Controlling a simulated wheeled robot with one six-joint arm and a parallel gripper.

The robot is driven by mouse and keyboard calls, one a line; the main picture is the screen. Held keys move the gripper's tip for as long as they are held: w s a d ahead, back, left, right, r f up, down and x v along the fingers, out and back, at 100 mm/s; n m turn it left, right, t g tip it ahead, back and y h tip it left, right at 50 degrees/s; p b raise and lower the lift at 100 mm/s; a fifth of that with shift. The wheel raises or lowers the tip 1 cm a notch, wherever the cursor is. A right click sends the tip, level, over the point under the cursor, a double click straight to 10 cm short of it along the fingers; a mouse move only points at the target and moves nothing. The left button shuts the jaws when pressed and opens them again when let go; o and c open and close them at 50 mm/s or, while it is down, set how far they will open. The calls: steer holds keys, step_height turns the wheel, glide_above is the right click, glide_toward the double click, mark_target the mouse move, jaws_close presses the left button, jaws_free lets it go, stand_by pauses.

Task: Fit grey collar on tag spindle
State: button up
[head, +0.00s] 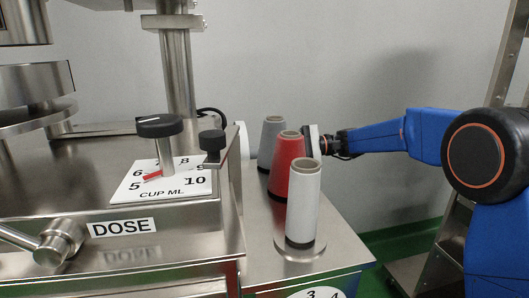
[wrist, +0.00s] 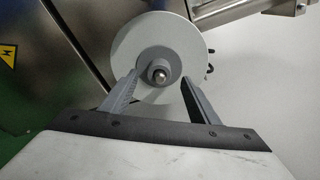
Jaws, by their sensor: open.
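In the wrist view the grey collar (wrist: 148,61) sits around the tag spindle (wrist: 159,74), in front of a white reel (wrist: 185,38). The spindle's metal tip shows through the collar's middle. My gripper (wrist: 160,79) is open, with one grey finger on each side of the collar. I cannot tell whether the fingertips touch it. In the head view my gripper's body is partly seen behind the red cone, and its fingers are hidden. A white rounded thing (head: 243,140) shows behind the machine's edge, perhaps the reel. I cannot make out the collar there.
A grey cone (head: 271,132), a red cone (head: 283,165) and a white spool (head: 302,205) stand on the steel table, between the head camera and my gripper. The dose dial (head: 159,126) and black knob (head: 212,140) stand left. A steel rack (head: 440,255) is at right.

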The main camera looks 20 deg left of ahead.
steer(key=v, duration=1.4)
steer(key=shift+d, duration=0.1)
steer(key=s+d+f+t+h, duration=0.4)
steer(key=s+d+f+h, duration=0.1)
steer(key=s+d, duration=0.8)
steer(key=s+d+f+t+h, duration=0.4)
steer(key=s+d+f, duration=0.3)
steer(key=s+d, duration=0.6)
steer(key=s+d+f+t+h, duration=0.4)
steer(key=s+d+f+h, duration=0.2)
steer(key=s+d, duration=0.7)
steer(key=shift+s+d+n+h, duration=0.3)
steer(key=shift+s+n, duration=0.1)
steer(key=shift+s, duration=0.2)
steer(key=shift+c, duration=0.6)
